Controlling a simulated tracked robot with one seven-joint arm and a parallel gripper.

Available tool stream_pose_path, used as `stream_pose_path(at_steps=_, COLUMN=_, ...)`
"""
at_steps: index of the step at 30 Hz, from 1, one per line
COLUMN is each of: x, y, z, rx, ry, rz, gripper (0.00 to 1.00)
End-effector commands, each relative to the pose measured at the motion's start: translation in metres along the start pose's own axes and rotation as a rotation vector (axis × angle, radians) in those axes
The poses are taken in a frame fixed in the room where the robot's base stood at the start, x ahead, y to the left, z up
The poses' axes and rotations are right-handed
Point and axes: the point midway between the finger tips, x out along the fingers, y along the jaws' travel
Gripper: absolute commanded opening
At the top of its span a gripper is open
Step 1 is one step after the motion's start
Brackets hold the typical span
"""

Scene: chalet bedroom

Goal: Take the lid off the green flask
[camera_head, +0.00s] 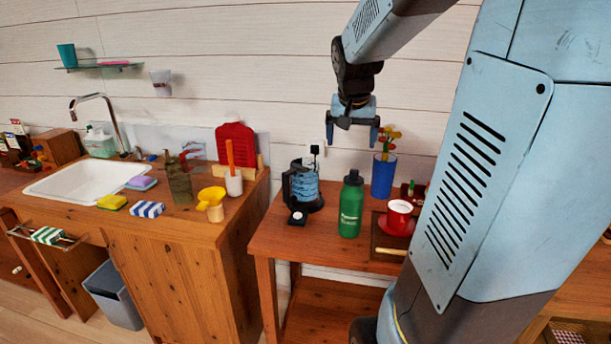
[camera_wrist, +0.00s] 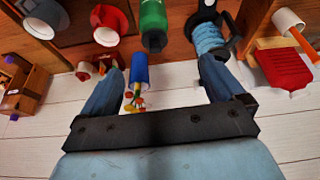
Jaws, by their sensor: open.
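The green flask (camera_head: 351,208) stands upright near the front edge of the small wooden table. Its dark lid (camera_head: 353,177) is on top. In the wrist view the flask (camera_wrist: 153,14) appears upside down at the top, with its lid (camera_wrist: 154,41) pointing down the picture. My gripper (camera_head: 352,142) is open and empty, high above the table and apart from the flask. Its two fingers also show in the wrist view (camera_wrist: 158,92), with nothing held between them.
A black and blue kettle-like item (camera_head: 303,186) stands left of the flask. The sink counter (camera_head: 160,225) is further left.

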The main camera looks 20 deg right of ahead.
Motion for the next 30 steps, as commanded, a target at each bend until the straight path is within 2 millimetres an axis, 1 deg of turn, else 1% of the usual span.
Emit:
stream_pose_path(at_steps=1, x=0.01, y=0.004, z=-0.011, rx=0.028, ry=-0.008, rz=0.013, gripper=0.96)
stream_pose_path(at_steps=3, x=0.02, y=0.008, z=-0.022, rx=0.06, ry=-0.011, rz=0.024, gripper=0.96)
stream_pose_path(at_steps=6, x=0.03, y=0.012, z=-0.033, rx=0.09, ry=-0.014, rz=0.036, gripper=0.96)
stream_pose_path(at_steps=9, x=0.037, y=0.014, z=-0.039, rx=0.106, ry=-0.015, rz=0.041, gripper=0.96)
stream_pose_path(at_steps=11, x=0.042, y=0.015, z=-0.04, rx=0.109, ry=-0.017, rz=0.043, gripper=0.96)
stream_pose_path(at_steps=14, x=0.056, y=0.016, z=-0.04, rx=0.11, ry=-0.018, rz=0.044, gripper=0.96)
stream_pose_path(at_steps=21, x=0.097, y=0.017, z=-0.038, rx=0.11, ry=-0.018, rz=0.043, gripper=0.96)
stream_pose_path(at_steps=24, x=0.111, y=0.018, z=-0.038, rx=0.109, ry=-0.017, rz=0.043, gripper=0.96)
stream_pose_path(at_steps=27, x=0.119, y=0.018, z=-0.038, rx=0.11, ry=-0.017, rz=0.043, gripper=0.96)
stream_pose_path(at_steps=30, x=0.123, y=0.018, z=-0.038, rx=0.111, ry=-0.016, rz=0.042, gripper=0.96)
